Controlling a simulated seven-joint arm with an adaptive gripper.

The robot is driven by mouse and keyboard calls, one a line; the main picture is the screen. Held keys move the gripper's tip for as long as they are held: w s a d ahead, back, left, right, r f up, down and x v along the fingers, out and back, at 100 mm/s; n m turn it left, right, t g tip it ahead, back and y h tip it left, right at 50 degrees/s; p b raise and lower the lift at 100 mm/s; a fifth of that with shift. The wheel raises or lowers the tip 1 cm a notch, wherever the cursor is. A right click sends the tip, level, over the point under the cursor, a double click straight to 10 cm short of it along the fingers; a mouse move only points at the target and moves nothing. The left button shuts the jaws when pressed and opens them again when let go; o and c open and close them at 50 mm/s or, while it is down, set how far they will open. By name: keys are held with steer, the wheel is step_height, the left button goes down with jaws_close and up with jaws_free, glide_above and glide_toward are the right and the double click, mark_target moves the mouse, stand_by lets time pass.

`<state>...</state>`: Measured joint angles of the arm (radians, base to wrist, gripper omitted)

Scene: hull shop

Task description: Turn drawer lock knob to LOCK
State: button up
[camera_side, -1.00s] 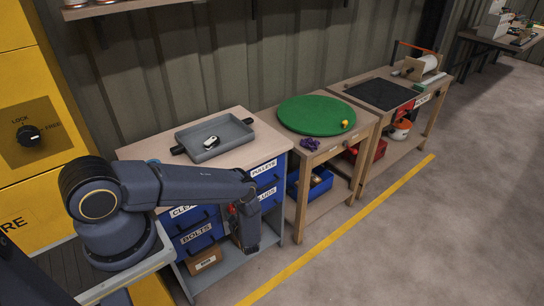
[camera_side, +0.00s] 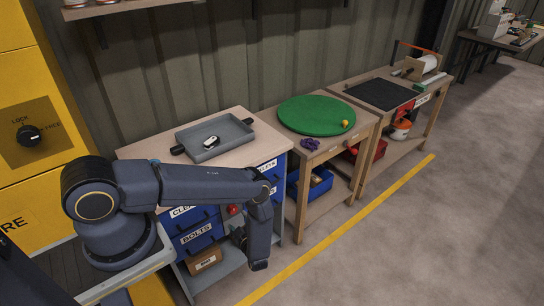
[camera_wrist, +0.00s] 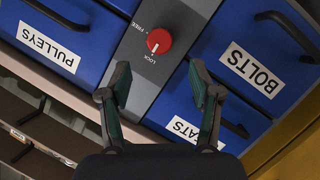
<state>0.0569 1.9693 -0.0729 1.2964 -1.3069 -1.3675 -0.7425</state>
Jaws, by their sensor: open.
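The red drawer lock knob (camera_wrist: 158,41) sits on a grey strip between blue drawers in the wrist view, marked FREE and LOCK. Its small white mark appears to point down towards LOCK. In the side view the knob (camera_side: 233,210) shows as a red spot on the drawer unit's front, partly behind my arm. My gripper (camera_wrist: 160,76) is open and empty. Its two fingers are spread either side of the knob's line, and the knob appears beyond the tips, apart from them. In the side view my gripper (camera_side: 239,236) is low in front of the drawers, its fingers hard to make out.
Blue drawers labelled PULLEYS (camera_wrist: 50,47) and BOLTS (camera_wrist: 250,70) have dark projecting handles. A grey tray (camera_side: 222,141) stands on the bench above. A yellow cabinet (camera_side: 20,75) at left carries a black LOCK/FREE knob (camera_side: 29,135). The floor at right is clear.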

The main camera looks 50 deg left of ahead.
steer(key=v, duration=0.4)
steer(key=shift+d+r, duration=0.1)
